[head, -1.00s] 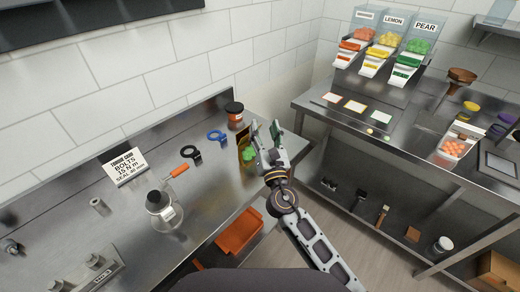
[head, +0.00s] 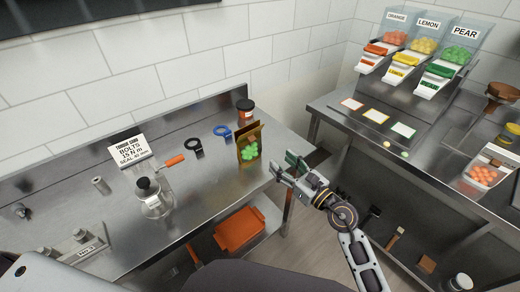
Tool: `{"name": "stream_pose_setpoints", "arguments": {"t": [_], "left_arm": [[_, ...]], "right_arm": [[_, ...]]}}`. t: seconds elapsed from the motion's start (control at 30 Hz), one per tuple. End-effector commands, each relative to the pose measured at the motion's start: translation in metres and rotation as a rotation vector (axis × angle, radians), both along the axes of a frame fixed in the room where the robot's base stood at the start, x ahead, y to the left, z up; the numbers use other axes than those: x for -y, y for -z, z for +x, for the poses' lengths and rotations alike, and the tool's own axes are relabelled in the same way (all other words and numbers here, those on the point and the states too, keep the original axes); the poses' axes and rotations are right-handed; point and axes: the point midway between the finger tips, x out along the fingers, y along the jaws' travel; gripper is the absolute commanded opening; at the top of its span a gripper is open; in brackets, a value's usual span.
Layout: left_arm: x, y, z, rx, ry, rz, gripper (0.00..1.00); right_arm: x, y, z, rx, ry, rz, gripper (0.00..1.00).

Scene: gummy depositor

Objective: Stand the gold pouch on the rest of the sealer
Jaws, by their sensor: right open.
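The gold pouch (head: 239,146) stands upright on the left steel counter near its right end. Green gummies show on its front. My right gripper (head: 281,166) is open and empty, to the right of the pouch with a gap between them. I cannot clearly pick out the sealer or its rest; a low metal device with a label (head: 84,250) sits at the lower left of the counter. My left gripper is not in view.
A dark-lidded jar (head: 245,114), blue clamp (head: 222,131) and black clamp (head: 194,147) stand behind the pouch. A glass vessel (head: 153,203) and sign (head: 129,149) are left. An orange bin (head: 240,230) is below. Gummy dispensers (head: 440,70) stand on the right counter.

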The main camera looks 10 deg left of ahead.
Motion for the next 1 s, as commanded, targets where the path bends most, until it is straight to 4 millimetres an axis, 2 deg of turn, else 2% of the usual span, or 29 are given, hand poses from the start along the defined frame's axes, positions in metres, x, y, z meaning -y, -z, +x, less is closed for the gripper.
{"name": "stream_pose_setpoints", "arguments": {"t": [0.17,0.6,1.0], "left_arm": [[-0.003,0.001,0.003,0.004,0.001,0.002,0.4],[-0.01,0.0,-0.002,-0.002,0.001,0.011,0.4],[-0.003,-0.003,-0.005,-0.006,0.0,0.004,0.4]], "right_arm": [[0.0,0.01,-0.005,-0.024,-0.025,-0.029,0.5],[-0.002,0.009,-0.003,-0.024,-0.026,-0.029,0.5],[-0.028,0.008,0.017,-0.025,-0.026,-0.026,0.5]]}}
